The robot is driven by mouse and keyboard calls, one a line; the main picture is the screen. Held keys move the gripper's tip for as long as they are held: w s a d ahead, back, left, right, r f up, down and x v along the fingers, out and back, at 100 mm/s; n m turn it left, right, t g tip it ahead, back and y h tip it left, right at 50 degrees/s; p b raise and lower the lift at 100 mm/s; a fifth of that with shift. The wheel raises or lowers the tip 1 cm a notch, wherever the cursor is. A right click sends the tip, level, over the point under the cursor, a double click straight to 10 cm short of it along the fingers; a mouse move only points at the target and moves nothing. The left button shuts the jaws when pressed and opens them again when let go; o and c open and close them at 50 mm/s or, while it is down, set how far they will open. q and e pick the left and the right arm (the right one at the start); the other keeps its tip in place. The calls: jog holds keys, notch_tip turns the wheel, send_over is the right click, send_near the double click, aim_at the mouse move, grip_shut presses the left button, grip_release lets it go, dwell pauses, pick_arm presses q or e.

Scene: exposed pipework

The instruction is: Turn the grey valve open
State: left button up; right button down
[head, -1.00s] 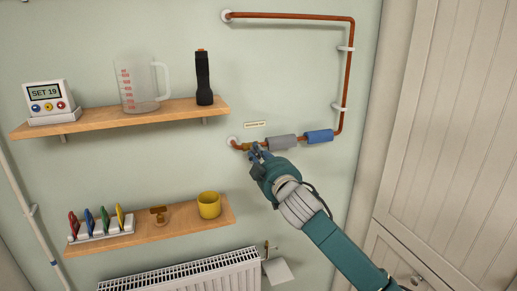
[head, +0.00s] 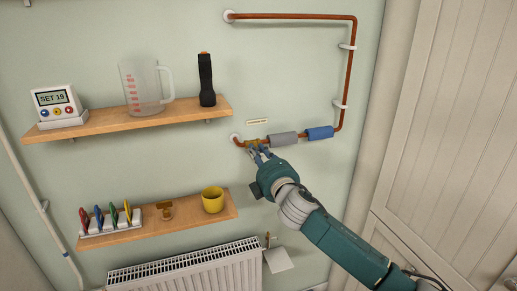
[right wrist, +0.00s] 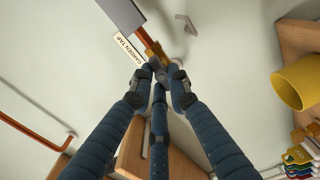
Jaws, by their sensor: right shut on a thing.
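A copper pipe (head: 348,75) runs along the wall, with a brass valve body (head: 252,142) on its lower run beside the wall fixing. The brass body (right wrist: 155,49) also shows in the right wrist view, beside a label reading "GARDEN TAP" (right wrist: 127,50). My right gripper (head: 259,149) is at this valve. In the right wrist view its fingers (right wrist: 159,73) are shut on the valve's handle, just in front of the brass body. The fingers hide most of the handle, so its colour and angle are hard to tell. My left gripper is not in view.
A grey sleeve (head: 283,139) and a blue sleeve (head: 320,133) sit on the pipe right of the valve. The upper shelf (head: 150,121) and lower shelf (head: 160,229), with a yellow mug (head: 213,199), are at the left. A radiator (head: 190,270) stands below.

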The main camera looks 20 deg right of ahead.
jog(key=shift+n, duration=0.7)
jog(key=shift+p, duration=0.3)
jog(key=c, duration=1.7)
grip_release()
jog(key=shift+o, duration=0.2)
jog(key=s, duration=1.2)
jog(key=shift+d, duration=0.15)
jog(key=shift+f, duration=0.1)
